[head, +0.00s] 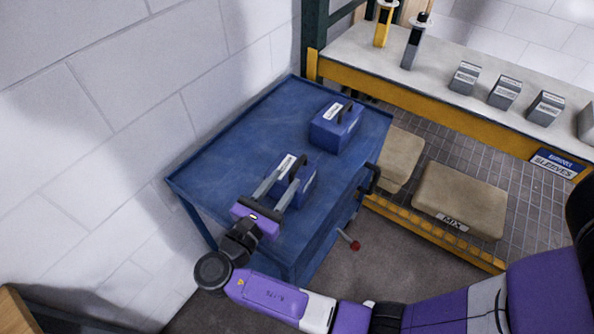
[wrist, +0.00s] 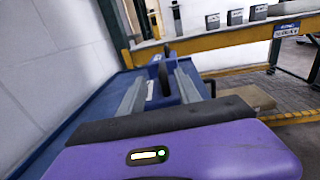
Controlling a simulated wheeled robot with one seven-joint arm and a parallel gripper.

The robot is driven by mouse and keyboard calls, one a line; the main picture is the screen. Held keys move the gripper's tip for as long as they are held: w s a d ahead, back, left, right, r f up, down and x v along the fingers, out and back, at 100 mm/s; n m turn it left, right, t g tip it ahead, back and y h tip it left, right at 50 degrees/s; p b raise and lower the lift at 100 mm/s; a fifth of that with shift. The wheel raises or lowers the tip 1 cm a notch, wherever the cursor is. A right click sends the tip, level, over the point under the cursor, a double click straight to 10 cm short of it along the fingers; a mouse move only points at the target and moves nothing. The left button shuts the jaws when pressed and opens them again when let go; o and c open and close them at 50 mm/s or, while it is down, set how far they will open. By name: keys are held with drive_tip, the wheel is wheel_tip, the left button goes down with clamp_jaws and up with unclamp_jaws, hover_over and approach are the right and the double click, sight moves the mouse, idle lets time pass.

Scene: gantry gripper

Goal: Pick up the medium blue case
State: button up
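Two blue cases with white labels and black handles are on the blue cart (head: 222,150). The nearer case (head: 306,184) is at the cart's front right, partly hidden by my fingers. The farther case (head: 338,128) is at the back right corner and looks similar in size; I cannot tell which is the medium one. My gripper (head: 289,174) is open, its two fingers reaching over the nearer case. In the wrist view, the nearer case (wrist: 160,94) shows between the fingers (wrist: 160,80), with a gap. I cannot tell whether they touch it. The farther case (wrist: 149,53) is beyond.
A white wall (head: 95,110) stands close on the cart's left. A workbench with a yellow edge (head: 420,98) is behind and right, with grey boxes (head: 505,92) on top and tan sacks (head: 458,200) below. The cart's left half is clear.

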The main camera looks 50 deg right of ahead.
sight(293, 172)
drive_tip(key=d, duration=0.2)
drive_tip(key=d+p, duration=0.1)
drive_tip(key=d, duration=0.4)
drive_tip(key=shift+w+d+f+p, duration=0.1)
drive_tip(key=shift+w+d+p, duration=0.15)
drive_tip(key=shift+w+p, duration=0.1)
drive_tip(key=shift+c, duration=0.2)
clamp_jaws()
idle(0.9)
